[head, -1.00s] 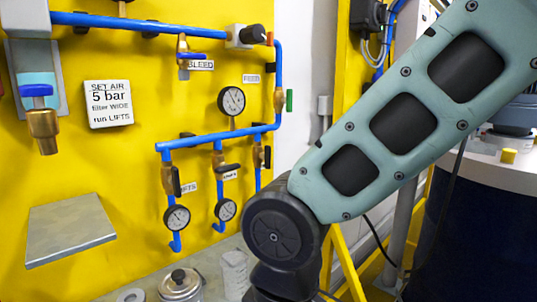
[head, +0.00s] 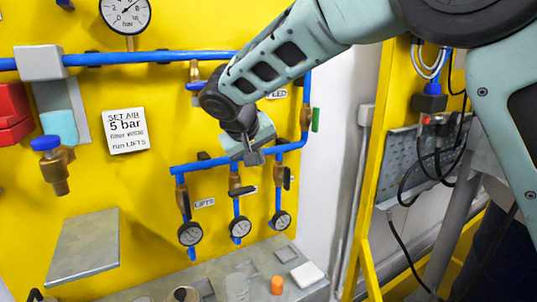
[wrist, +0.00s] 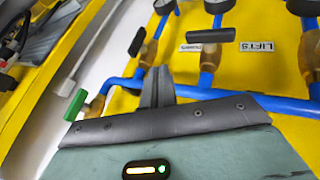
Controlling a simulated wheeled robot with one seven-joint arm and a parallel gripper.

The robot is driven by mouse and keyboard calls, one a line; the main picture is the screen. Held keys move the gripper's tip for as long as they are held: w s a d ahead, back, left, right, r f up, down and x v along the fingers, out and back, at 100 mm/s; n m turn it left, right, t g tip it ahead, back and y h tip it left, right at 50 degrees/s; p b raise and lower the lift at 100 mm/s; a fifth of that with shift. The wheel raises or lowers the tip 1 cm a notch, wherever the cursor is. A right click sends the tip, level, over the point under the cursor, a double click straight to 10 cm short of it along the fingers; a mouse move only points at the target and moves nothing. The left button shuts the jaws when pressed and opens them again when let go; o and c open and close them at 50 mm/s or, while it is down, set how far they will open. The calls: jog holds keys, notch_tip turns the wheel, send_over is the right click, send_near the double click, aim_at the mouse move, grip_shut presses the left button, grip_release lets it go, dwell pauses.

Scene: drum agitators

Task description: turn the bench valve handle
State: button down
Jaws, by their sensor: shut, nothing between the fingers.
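Three brass valves with black handles hang from the lower blue pipe on the yellow panel. The left handle (head: 186,200), by a LIFTS label, is upright. The middle handle (head: 243,191) lies crosswise; it also shows in the wrist view (wrist: 210,35) beside a label I cannot read surely. The right handle (head: 287,178) is upright. No label plainly reads bench, so I cannot tell which is the bench valve. My gripper (head: 253,157) is shut and empty, just above the middle valve in the picture; its fingers (wrist: 155,88) show near the right valve in the wrist view.
Pressure gauges (head: 190,234) hang below the valves. A green handle (head: 316,119) is at the pipe's right end. A grey shelf (head: 84,247) juts out at left. A bench below holds an orange cylinder (head: 277,285) and a white block (head: 307,274). A yellow post (head: 375,150) stands right.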

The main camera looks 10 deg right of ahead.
aim_at(287, 179)
jog(key=w+d+f+p, duration=0.5)
jog(key=d+f, duration=0.1)
jog(key=shift+w+d+f, duration=0.15)
jog(key=shift+d+f, duration=0.05)
jog(key=shift+f, duration=0.1)
